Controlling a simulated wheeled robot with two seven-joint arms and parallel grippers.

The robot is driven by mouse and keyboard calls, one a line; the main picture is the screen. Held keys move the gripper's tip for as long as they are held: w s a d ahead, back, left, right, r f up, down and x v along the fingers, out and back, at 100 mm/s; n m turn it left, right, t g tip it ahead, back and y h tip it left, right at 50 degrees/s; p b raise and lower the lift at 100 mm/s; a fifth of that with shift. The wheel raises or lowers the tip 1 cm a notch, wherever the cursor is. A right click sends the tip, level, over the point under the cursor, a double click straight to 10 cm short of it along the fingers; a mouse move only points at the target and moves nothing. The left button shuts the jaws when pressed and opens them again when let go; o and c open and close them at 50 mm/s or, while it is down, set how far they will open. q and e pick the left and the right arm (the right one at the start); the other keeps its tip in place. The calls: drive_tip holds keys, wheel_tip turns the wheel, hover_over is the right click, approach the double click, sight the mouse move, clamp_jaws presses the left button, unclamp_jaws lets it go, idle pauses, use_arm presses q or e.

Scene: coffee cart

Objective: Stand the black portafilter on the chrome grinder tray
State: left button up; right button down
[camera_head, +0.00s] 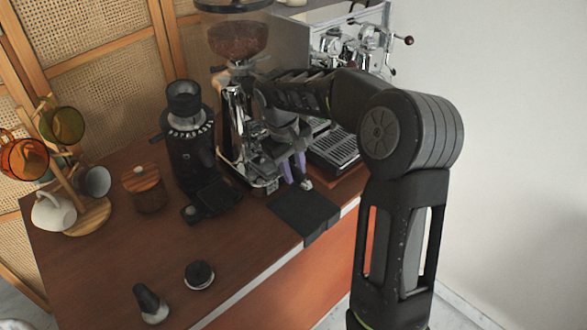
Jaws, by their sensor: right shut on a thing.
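The chrome grinder (230,115) stands at the back of the cart, with a bean hopper (238,40) on top. Its chrome tray (262,187) shows at its foot. My right arm reaches in from the lower right, and my right gripper (292,166), with purple fingers, is low in front of the grinder, close to the tray. It is shut on the portafilter, which is mostly hidden by the gripper and arm. A small light end (306,184) shows just below the fingers. I cannot tell whether the portafilter touches the tray. My left gripper is not in view.
A black grinder (187,140) stands left of the chrome one. An espresso machine with a drip tray (334,148) is behind my arm. A black mat (304,212) lies at the front edge. Two tampers (199,274) (151,304), a wooden jar (144,190) and a mug rack (88,215) are left.

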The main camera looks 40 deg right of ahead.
drive_tip(key=shift+s+r, duration=0.1)
drive_tip(key=shift+s+a+f+b, duration=0.1)
drive_tip(key=shift+s+f+b, duration=0.2)
drive_tip(key=shift+f, duration=0.35)
idle(0.8)
drive_tip(key=c, duration=1.6)
unclamp_jaws()
drive_tip(key=o, duration=0.3)
drive_tip(key=shift+w, duration=0.25)
drive_tip(key=shift+o, duration=1.3)
drive_tip(key=shift+r, duration=0.1)
wheel_tip(320, 180, up, 8)
drive_tip(key=a, duration=0.1)
drive_tip(key=shift+a+b, duration=0.2)
drive_tip(key=shift+b, duration=0.25)
drive_tip(key=shift+f, duration=0.2)
